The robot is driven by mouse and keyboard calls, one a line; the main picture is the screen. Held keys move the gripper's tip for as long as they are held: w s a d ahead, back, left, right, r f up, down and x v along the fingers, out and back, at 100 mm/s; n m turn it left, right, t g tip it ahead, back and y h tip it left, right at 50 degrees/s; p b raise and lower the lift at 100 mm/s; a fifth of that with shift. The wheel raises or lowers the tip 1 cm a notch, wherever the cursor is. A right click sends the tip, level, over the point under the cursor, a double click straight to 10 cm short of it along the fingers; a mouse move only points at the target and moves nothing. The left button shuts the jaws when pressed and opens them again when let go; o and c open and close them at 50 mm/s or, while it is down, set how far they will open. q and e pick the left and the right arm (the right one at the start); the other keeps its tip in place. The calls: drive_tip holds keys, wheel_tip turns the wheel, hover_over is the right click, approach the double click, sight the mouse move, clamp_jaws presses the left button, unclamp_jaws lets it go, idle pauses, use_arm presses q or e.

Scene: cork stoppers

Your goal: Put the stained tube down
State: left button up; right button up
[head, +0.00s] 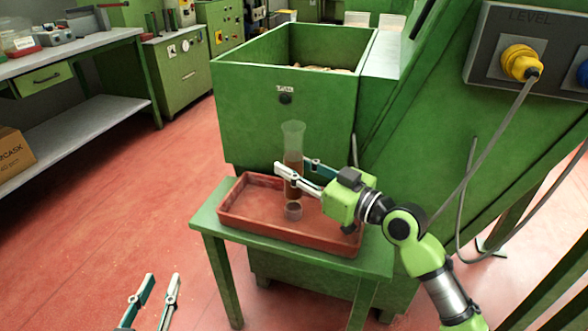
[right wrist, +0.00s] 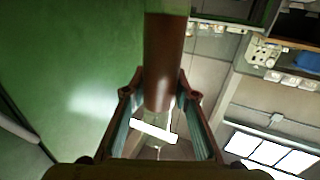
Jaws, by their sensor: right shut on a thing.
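The stained tube (head: 293,140) is upright in the head view, clear at the top with brown lower down. My right gripper (head: 294,168) is shut around its middle, over the red-brown tray (head: 258,234). A small round brownish piece (head: 293,211) shows in the tray just under the tube; I cannot tell whether the tube touches it. In the right wrist view the tube's brown part (right wrist: 165,60) runs between the two fingers. My left gripper (head: 163,278) is open and empty at the lower left, above the floor.
The tray lies on a small green table (head: 375,262). Behind it stands a green machine with a hopper (head: 240,110) holding corks. A grey panel with a yellow plug (head: 520,62) and hanging cable is at right. A workbench (head: 80,50) is at left. The red floor between is clear.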

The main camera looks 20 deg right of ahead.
use_arm(q)
drive_tip(key=shift+r, duration=0.1)
use_arm(e)
drive_tip(key=o, duration=1.1)
use_arm(q)
drive_tip(key=shift+w+r, duration=0.1)
drive_tip(key=shift+r, duration=0.2)
